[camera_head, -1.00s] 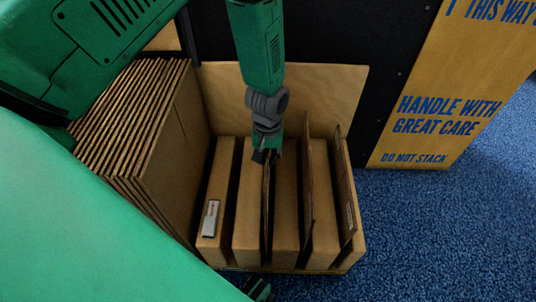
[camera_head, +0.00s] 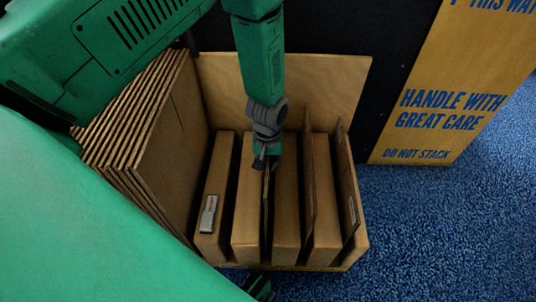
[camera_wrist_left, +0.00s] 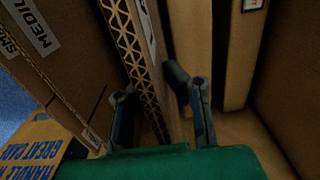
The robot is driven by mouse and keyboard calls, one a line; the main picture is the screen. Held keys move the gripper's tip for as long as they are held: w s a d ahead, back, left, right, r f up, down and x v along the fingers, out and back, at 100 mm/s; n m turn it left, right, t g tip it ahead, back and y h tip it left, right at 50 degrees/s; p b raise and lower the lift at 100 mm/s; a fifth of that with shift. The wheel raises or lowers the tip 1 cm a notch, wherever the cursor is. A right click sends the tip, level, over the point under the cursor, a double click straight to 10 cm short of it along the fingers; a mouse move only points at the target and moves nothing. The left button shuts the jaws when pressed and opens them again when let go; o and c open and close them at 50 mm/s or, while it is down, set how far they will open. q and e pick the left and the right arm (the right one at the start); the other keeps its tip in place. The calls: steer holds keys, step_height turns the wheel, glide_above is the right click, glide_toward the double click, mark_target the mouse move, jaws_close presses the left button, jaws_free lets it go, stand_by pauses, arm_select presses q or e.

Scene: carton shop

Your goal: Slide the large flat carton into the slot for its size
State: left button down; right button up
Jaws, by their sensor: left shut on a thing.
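My left gripper (camera_head: 266,160) points down over the middle of a slotted wooden rack (camera_head: 345,262). It is shut on a thin brown flat carton (camera_head: 266,205), seen nearly edge-on at the gap between the second and third blocks from the left. How deep the carton sits in that gap I cannot tell. The left wrist view shows the fingers (camera_wrist_left: 158,105) on either side of the carton's corrugated edge (camera_wrist_left: 138,62). My right gripper is not in view.
Thin cartons stand in the two gaps to the right (camera_head: 309,185) (camera_head: 347,185). The leftmost gap (camera_head: 230,200) looks empty. Several flat cartons (camera_head: 165,140) lean at the left. A printed carton (camera_head: 420,110) stands at the right, with blue carpet (camera_head: 450,220) in front.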

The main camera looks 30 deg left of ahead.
arm_select(q)
steer(key=c, duration=1.6)
jaws_free()
steer(key=shift+o, duration=0.2)
steer(key=shift+r, duration=0.15)
step_height(320, 180, up, 12)
steer(key=shift+f, duration=0.2)
steer(key=s+f+m+p, duration=0.2)
steer(key=s+m+p, duration=0.1)
steer(key=s, duration=0.8)
steer(key=s+f+m+p, duration=0.2)
steer(key=s+p, duration=0.3)
steer(key=s, duration=0.7)
steer(key=shift+s+a+m+t+p, duration=0.3)
steer(key=shift+m+p, duration=0.1)
steer(key=shift+m, duration=0.5)
